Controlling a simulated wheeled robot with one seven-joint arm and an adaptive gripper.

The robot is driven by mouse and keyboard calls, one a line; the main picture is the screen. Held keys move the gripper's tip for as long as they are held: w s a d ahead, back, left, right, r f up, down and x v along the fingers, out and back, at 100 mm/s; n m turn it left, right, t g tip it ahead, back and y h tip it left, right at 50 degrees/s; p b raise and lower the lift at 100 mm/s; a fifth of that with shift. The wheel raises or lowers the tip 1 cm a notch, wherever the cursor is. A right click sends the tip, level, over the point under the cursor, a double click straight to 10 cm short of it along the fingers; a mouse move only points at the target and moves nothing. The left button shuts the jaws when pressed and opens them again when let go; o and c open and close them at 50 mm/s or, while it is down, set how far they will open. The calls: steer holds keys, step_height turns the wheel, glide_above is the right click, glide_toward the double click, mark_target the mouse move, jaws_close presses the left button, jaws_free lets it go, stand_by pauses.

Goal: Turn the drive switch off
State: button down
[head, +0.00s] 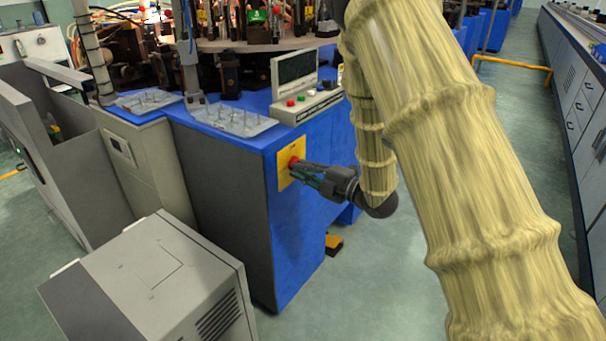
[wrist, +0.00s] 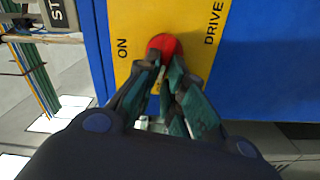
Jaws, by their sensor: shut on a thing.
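The drive switch is a round red knob (wrist: 164,45) on a yellow plate (wrist: 200,18) in the wrist view, with "ON" printed to its left and "DRIVE" to its right. In the head view the red knob (head: 293,161) and yellow plate (head: 286,178) sit on the blue side of the machine. My gripper (wrist: 164,68) is shut on the knob, its two fingertips at the knob's lower edge. In the head view my gripper (head: 300,166) reaches the plate from the right. The fingers hide the knob's lower part and some of the plate.
A control panel (head: 308,98) with coloured buttons and a screen stands on top of the blue machine (head: 296,230). A grey cabinet (head: 150,285) stands on the floor in front. Green floor (head: 375,280) is open to the right, and drawers (head: 580,110) line the far right.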

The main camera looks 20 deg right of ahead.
steer(key=shift+s+a+f+n+b, duration=0.1)
steer(key=shift+f+n+b, duration=0.15)
steer(key=shift+n, duration=0.3)
steer(key=shift+f+n+b, duration=0.1)
steer(key=shift+n+b, duration=0.2)
steer(key=shift+n, duration=0.25)
steer(key=c, duration=1.5)
jaws_free()
steer(key=shift+r, duration=0.1)
steer(key=v, duration=1.2)
